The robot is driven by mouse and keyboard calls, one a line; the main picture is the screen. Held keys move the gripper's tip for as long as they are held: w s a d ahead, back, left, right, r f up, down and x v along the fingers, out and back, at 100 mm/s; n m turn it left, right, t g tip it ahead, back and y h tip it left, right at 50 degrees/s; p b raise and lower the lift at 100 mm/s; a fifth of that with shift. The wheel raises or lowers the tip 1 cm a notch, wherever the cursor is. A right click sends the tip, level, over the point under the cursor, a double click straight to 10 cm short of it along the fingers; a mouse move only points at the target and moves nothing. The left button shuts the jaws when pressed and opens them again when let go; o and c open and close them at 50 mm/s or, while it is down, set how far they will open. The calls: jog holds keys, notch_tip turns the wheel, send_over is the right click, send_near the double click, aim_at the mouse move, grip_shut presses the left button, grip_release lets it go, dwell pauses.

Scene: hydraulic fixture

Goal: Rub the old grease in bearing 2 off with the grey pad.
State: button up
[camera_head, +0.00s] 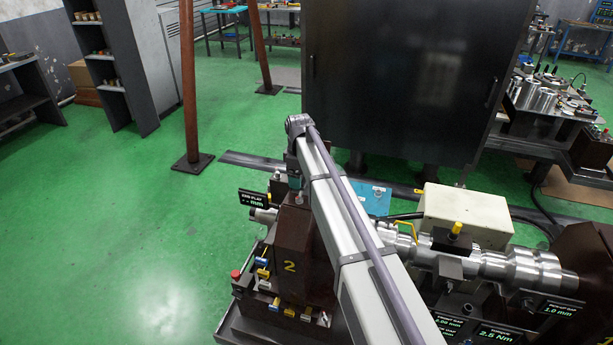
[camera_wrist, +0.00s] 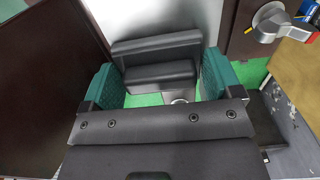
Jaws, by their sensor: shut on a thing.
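Bearing 2 (camera_head: 290,255) is a dark brown housing with a yellow number 2, left of the middle in the head view. My arm crosses in front of its right side. In the wrist view my gripper (camera_wrist: 162,84) has its two green-faced fingers on either side of a dark grey block, which I take for the grey pad (camera_wrist: 160,74). The gripper is shut on it. A pale metal surface (camera_wrist: 165,18) lies just beyond the pad; I cannot tell whether they touch. Old grease cannot be made out.
A bright shaft (camera_head: 520,266) runs right from the housing, with a cream box (camera_head: 465,214) behind it. Valves with coloured handles (camera_head: 263,273) line the housing's left front. A lever valve (camera_wrist: 275,24) is close at right in the wrist view. Green floor at left is clear.

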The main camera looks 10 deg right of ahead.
jog(key=shift+w+a+r, duration=0.15)
jog(key=shift+w+a, duration=0.05)
jog(key=shift+a, duration=0.1)
jog(key=shift+c, duration=0.8)
jog(key=shift+s+d, duration=0.45)
jog(key=shift+d, duration=0.4)
jog(key=shift+s+d, duration=0.45)
jog(key=shift+d, duration=0.35)
jog(key=shift+s+a, duration=0.25)
jog(key=shift+s, duration=0.3)
jog(key=shift+w+a+f, duration=0.15)
jog(key=shift+w+a, duration=0.3)
jog(key=shift+a, duration=0.4)
jog(key=shift+w+a+f, duration=0.15)
jog(key=shift+w+a, duration=0.3)
jog(key=shift+a, duration=0.35)
jog(key=shift+r, duration=0.1)
jog(key=shift+s, duration=0.1)
